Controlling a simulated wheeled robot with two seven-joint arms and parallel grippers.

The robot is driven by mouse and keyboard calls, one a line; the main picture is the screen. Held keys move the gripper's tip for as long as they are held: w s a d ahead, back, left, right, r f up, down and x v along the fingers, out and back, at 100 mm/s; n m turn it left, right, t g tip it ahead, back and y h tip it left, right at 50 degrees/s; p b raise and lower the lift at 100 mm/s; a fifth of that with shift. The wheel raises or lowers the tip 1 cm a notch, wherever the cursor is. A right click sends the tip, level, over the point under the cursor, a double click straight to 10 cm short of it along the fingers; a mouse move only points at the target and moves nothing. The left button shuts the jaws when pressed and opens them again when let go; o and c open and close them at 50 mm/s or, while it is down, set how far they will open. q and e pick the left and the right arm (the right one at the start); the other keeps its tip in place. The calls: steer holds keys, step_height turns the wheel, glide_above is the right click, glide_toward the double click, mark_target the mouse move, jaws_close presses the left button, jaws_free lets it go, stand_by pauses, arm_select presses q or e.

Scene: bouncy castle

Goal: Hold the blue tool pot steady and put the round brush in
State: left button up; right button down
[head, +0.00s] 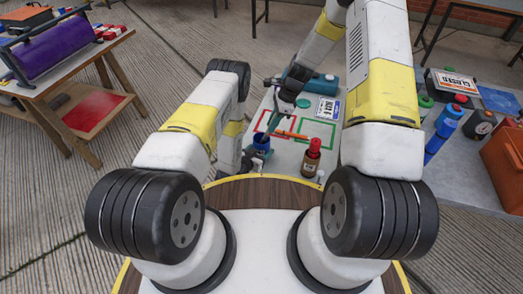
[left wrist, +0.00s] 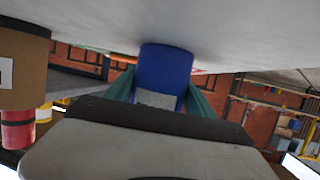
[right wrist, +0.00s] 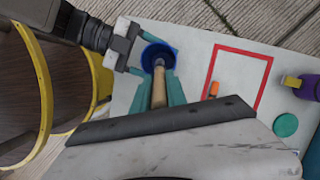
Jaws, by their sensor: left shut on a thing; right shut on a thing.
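The blue tool pot (head: 261,141) stands near the front left of the grey-white table. In the left wrist view the pot (left wrist: 165,68) sits between the teal fingers of my left gripper (left wrist: 158,98), which is shut on it. My right gripper (right wrist: 158,88) is shut on the round brush (right wrist: 158,94) by its pale wooden handle. The brush points toward the pot (right wrist: 155,50), its lower end at the pot's mouth. The bristles are hidden, and I cannot tell how deep they are. In the head view my right gripper (head: 272,124) is just above the pot.
A brown bottle with a red cap (head: 311,160) stands right of the pot. A teal disc (right wrist: 286,125) and a purple and yellow item (right wrist: 300,84) are farther right. A side table holds blue bottles (head: 443,127).

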steer(key=c, duration=1.3)
jaws_free()
steer(key=shift+o, duration=0.2)
steer(key=shift+r, duration=0.1)
steer(key=v, duration=1.1)
steer(key=shift+d+r, duration=0.15)
steer(key=shift+r, duration=0.25)
arm_select(q)
steer(key=o, duration=1.8)
